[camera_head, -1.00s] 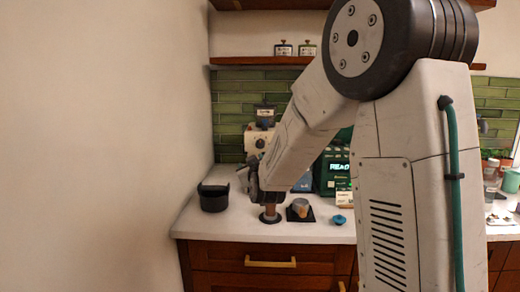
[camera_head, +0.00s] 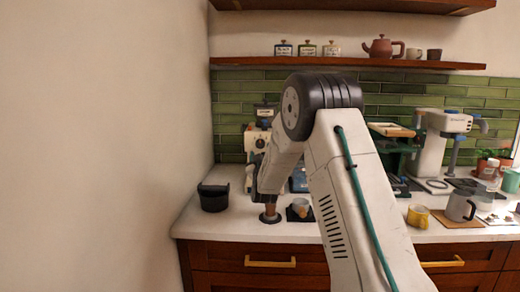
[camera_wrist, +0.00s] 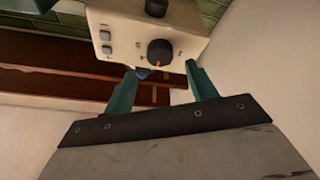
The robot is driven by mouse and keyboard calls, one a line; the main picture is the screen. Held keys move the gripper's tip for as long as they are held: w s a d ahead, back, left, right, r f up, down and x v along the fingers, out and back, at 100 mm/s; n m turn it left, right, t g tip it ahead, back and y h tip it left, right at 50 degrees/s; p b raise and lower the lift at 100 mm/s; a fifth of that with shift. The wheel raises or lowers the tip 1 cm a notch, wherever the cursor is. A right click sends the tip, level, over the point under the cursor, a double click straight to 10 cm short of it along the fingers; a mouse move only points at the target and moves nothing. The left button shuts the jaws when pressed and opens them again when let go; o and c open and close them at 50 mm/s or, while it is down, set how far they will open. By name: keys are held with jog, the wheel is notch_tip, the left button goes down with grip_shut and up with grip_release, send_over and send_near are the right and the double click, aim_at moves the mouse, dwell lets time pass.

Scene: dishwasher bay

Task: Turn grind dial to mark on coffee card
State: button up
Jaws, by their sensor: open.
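The cream grinder (camera_head: 250,141) stands against the green tiles at the back left, partly behind my arm. Its round black grind dial (camera_wrist: 159,52) has an orange pointer mark and sits on the front panel in the wrist view; it also shows small in the head view (camera_head: 260,143). My gripper (camera_wrist: 160,68) is open, its two teal fingers apart below and either side of the dial, with nothing between them. I cannot tell the gap to the panel. I cannot make out the coffee card; my arm hides part of the counter.
A black bin (camera_head: 213,198) stands left of the grinder by the wall. A tamper (camera_head: 270,213) and a small cup (camera_head: 300,207) stand in front. A yellow mug (camera_head: 418,217) and grey mug (camera_head: 459,207) are to the right. A shelf (camera_head: 350,62) runs above.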

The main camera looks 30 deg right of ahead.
aim_at(260, 145)
jog(key=shift+f+x, duration=0.2)
jog(key=shift+x, duration=1.85)
jog(key=c, duration=1)
jog(key=shift+w, duration=0.1)
jog(key=shift+m, duration=0.3)
jog(key=m+g+h, duration=0.1)
jog(key=m+h, duration=0.1)
jog(key=m, duration=0.3)
jog(key=shift+a, duration=0.1)
jog(key=m+g+h, duration=0.1)
jog(key=m, duration=0.2)
jog(key=m+g+h, duration=0.1)
jog(key=m, duration=0.2)
jog(key=shift+w+a+m+g+h, duration=0.1)
jog(key=shift+m+g+h, duration=0.3)
